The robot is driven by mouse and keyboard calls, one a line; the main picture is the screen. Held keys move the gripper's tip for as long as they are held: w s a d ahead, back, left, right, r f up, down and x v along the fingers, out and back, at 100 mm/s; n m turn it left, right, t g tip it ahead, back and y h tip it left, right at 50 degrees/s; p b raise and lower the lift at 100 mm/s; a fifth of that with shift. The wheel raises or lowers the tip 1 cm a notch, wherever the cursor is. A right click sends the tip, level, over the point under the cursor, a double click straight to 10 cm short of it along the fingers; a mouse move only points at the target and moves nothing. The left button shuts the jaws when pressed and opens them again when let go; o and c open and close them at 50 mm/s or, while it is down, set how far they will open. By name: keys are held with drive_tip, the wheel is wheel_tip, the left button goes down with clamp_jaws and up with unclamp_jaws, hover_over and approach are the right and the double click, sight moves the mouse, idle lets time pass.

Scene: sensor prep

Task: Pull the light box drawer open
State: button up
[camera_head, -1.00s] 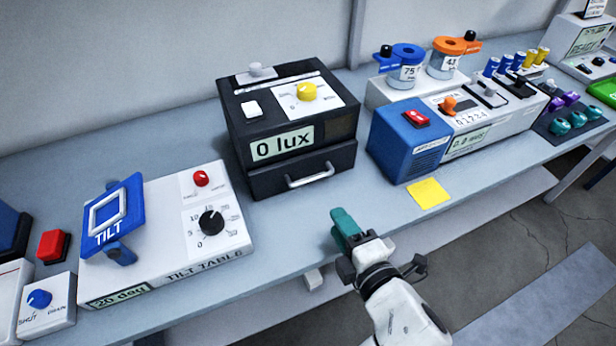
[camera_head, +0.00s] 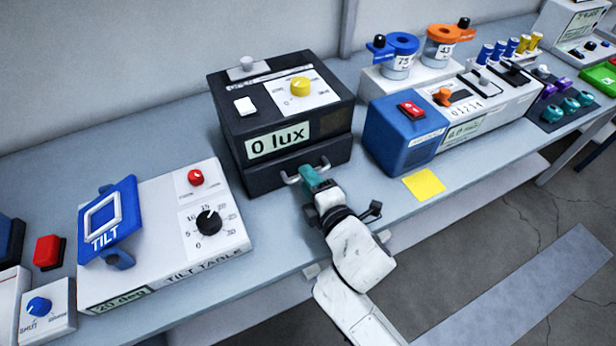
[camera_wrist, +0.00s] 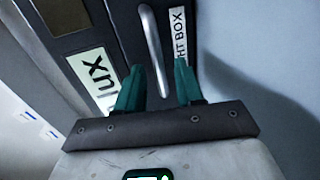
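The light box (camera_head: 237,125) is a black box reading "0 lux". Its drawer (camera_head: 262,182) is at the bottom and looks shut. The drawer's silver bar handle (camera_head: 289,180) is partly hidden by my gripper in the head view. My gripper (camera_head: 309,175), with teal fingers, is at the handle. In the wrist view, my gripper (camera_wrist: 158,75) has its two fingers apart, and the handle (camera_wrist: 151,40) runs lengthwise into the gap between them. I cannot tell whether either finger touches it.
The tilt table (camera_head: 160,245) stands to the left on the bench. A blue box (camera_head: 395,140) with a red switch and a yellow note (camera_head: 424,184) are to the right.

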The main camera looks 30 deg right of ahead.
drive_tip(key=shift+w+f, duration=0.15)
drive_tip(key=shift+w, duration=0.3)
clamp_jaws()
idle(0.4)
